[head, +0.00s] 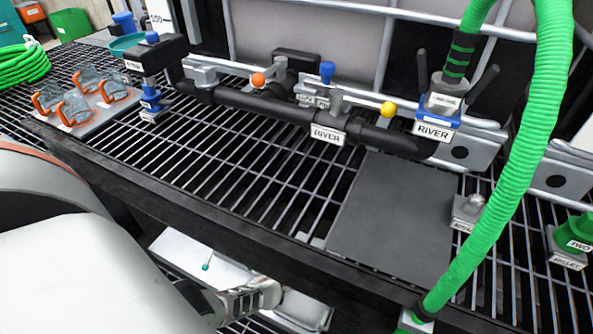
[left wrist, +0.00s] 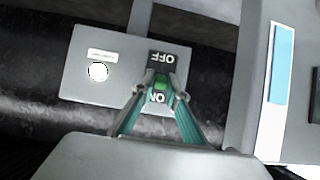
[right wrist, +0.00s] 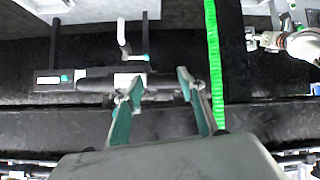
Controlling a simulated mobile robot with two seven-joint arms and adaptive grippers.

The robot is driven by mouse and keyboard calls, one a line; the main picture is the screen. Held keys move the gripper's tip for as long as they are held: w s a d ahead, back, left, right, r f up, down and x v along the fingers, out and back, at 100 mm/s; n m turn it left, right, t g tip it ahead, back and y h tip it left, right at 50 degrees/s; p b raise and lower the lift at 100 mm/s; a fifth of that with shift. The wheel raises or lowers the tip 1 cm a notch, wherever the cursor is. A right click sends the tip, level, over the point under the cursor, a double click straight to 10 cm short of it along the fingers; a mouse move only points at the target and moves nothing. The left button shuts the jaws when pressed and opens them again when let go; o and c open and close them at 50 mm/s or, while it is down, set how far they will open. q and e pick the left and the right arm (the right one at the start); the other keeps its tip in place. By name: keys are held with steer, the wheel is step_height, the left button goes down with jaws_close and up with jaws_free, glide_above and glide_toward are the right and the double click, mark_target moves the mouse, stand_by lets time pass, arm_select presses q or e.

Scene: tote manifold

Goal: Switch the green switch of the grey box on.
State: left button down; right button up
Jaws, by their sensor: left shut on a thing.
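The grey box (left wrist: 112,62) fills the upper middle of the left wrist view. It has a round white spot and a small label at left. A dark strip carries upside-down OFF above and ON below. The green switch (left wrist: 160,84) lies between these words, partly hidden by the fingertips. My left gripper (left wrist: 157,85) is closed around it, one fingertip on each side. I cannot tell which way the switch is set. My right gripper (right wrist: 157,92) is open and empty, with its fingers apart. I cannot make out the grey box for sure in the head view.
A slatted table has a black pipe manifold (head: 262,107) with RIVER tags. A green hose (head: 521,150) hangs down at right, also in the right wrist view (right wrist: 214,65). Orange-handled clear items (head: 87,90) stand at left. A flat dark plate (head: 395,215) lies bare at the front.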

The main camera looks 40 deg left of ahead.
arm_select(q)
steer(key=c, duration=2)
jaws_free()
steer(key=shift+d, duration=0.1)
steer(key=shift+v, duration=3.75)
